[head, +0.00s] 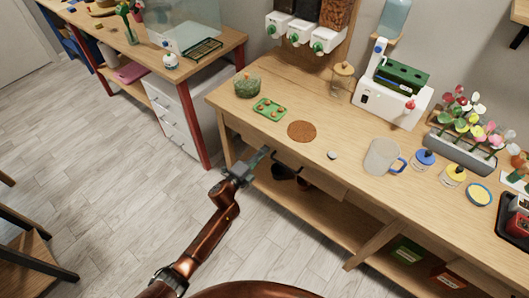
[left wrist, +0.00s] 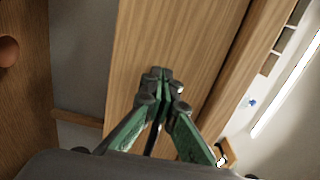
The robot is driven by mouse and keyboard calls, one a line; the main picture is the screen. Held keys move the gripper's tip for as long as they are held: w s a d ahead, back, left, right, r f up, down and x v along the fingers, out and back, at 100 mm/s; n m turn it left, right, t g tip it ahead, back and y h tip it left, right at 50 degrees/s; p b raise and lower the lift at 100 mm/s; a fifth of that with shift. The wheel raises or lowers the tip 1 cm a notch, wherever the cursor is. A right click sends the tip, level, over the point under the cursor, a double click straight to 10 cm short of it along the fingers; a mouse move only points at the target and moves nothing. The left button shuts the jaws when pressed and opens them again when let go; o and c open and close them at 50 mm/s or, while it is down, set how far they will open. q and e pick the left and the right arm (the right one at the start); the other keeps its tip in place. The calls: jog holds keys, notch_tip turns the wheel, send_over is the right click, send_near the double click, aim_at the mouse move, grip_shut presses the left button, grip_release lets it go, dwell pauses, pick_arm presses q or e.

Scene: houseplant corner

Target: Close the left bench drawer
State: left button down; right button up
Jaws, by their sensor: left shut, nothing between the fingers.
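The wooden workbench (head: 345,128) runs across the right half of the head view. My left gripper (head: 264,151) is at its front edge, near the left end, with green fingers shut and empty. In the left wrist view the fingertips (left wrist: 161,73) point at a plain wooden panel (left wrist: 190,35), which looks like the left drawer's front. A dark gap separates this panel from the wooden strip to its right. I cannot tell whether the fingertips touch the panel, or how far the drawer stands out. My right gripper is not in view.
On the bench top are a green tray (head: 269,109), a brown disc (head: 302,131), a mug (head: 382,156) and several jars. A dark object (head: 286,172) shows under the front edge beside my gripper. The floor (head: 100,190) in front is clear.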

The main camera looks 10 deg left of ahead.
pick_arm(q)
jog(key=shift+w+r, duration=0.1)
jog(key=shift+r, duration=0.1)
jog(key=p+v, duration=0.3)
jog(key=v, duration=1.1)
jog(key=shift+f, duration=0.2)
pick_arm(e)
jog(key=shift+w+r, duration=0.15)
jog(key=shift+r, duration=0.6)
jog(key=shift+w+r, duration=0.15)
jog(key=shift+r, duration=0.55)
pick_arm(q)
jog(key=shift+a, duration=0.1)
